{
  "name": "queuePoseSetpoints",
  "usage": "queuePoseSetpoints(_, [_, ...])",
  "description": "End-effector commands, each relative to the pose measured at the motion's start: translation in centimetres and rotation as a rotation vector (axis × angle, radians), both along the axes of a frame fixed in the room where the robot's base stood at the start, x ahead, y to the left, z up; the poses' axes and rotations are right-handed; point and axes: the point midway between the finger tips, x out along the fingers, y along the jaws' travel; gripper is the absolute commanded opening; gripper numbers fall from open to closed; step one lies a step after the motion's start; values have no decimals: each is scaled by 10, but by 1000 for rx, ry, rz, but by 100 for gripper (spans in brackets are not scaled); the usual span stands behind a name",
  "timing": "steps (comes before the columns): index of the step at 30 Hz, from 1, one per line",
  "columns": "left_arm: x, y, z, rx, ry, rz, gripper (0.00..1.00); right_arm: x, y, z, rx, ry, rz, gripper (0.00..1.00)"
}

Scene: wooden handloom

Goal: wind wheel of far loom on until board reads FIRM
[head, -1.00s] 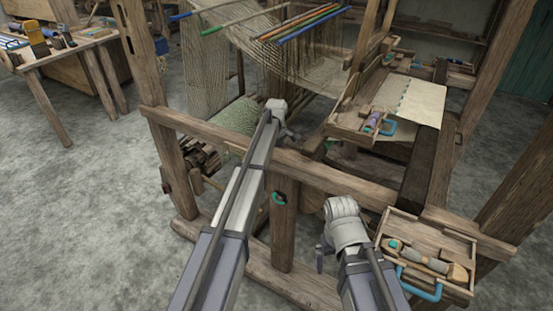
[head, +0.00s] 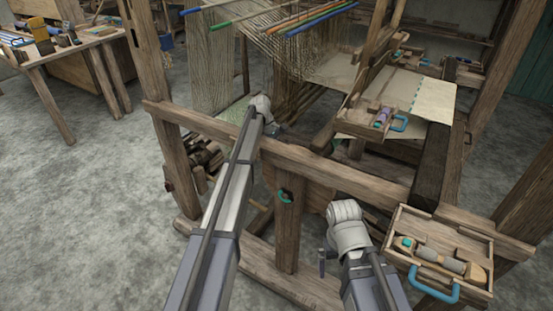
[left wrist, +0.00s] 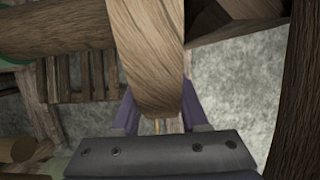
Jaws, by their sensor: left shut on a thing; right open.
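The wooden loom (head: 350,172) fills the middle of the head view, with pale warp threads and cloth on it. My left gripper is beyond its front beam and its fingers are hidden in the head view. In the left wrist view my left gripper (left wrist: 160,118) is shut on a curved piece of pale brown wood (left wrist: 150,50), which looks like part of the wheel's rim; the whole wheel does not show. My right gripper (head: 323,262) is open and empty, low in front of the beam. I see no readable board.
A wooden tray with a blue handle (head: 435,285) holds tools at the right, close to my right arm. Another small tray (head: 370,122) sits on the loom. A workbench (head: 72,48) stands at the far left. Grey floor is clear at the left.

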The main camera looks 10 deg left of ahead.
Motion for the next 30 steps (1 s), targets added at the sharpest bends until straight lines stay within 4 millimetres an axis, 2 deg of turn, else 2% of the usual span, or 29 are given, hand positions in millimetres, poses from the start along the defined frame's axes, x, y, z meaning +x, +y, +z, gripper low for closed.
queuePoseSetpoints(1, [-1,0,0,0,0,0,47,0,0,0,0,0,0,100])
queuePoseSetpoints(8, [0,0,0,1,0,0,73,0,0,0,0,0,0,100])
queuePoseSetpoints(20, [0,1,5,1,0,0,74,0,0,5,0,0,0,100])
queuePoseSetpoints(30, [4,10,39,1,0,1,74,0,0,39,0,0,0,100])
